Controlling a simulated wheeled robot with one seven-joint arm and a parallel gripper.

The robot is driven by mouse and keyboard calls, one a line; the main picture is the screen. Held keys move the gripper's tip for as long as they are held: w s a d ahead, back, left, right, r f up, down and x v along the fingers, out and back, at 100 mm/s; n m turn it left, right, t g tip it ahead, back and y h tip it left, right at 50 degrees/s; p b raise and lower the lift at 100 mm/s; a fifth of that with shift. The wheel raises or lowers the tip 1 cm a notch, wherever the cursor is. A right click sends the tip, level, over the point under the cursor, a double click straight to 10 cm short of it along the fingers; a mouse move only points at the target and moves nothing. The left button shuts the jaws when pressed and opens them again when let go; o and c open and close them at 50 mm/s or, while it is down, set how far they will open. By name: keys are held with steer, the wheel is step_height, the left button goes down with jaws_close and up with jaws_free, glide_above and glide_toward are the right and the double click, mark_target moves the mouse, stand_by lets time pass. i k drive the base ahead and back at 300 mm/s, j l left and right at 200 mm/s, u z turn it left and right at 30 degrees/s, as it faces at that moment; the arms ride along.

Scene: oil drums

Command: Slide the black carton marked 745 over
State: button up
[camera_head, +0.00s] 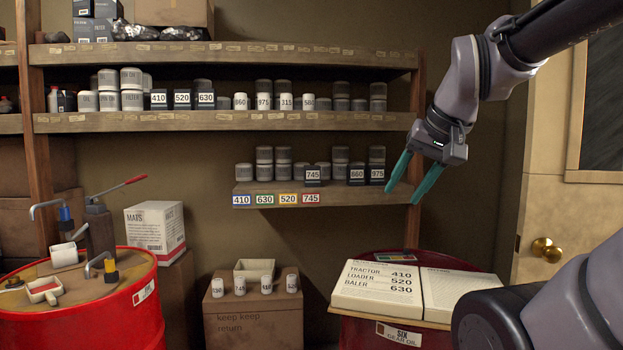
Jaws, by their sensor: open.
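The black carton marked 745 (313,175) stands upright on the short lower shelf (370,194), near its middle, with its label facing me. It sits left of the black cartons marked 860 (357,175) and 975 (377,175). The shelf edge carries coloured tags: blue 410, green 630, yellow 520 and a red 745 tag (311,199) below the carton. My gripper (404,193) has green fingers, spread apart and empty. It points down and left at the right end of that shelf, to the right of the carton in the picture.
Grey cans stand behind and beside the cartons. An upper shelf (220,122) holds more cans and cartons. An open book (385,285) lies on a red drum (380,335) below. A brown box (258,325) with small white containers stands at the lower middle. The front left of the shelf is bare.

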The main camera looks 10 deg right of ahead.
mark_target(312, 173)
steer(key=j+u, duration=0.1)
steer(key=j, duration=0.35)
steer(key=i+j, duration=0.15)
steer(key=j, duration=0.3)
steer(key=i+j+u, duration=0.15)
steer(key=j, duration=0.3)
steer(key=i+j+u, duration=0.1)
steer(key=i+j, duration=0.15)
steer(key=i+j+u, duration=0.1)
steer(key=i, duration=0.35)
steer(key=j, duration=0.1)
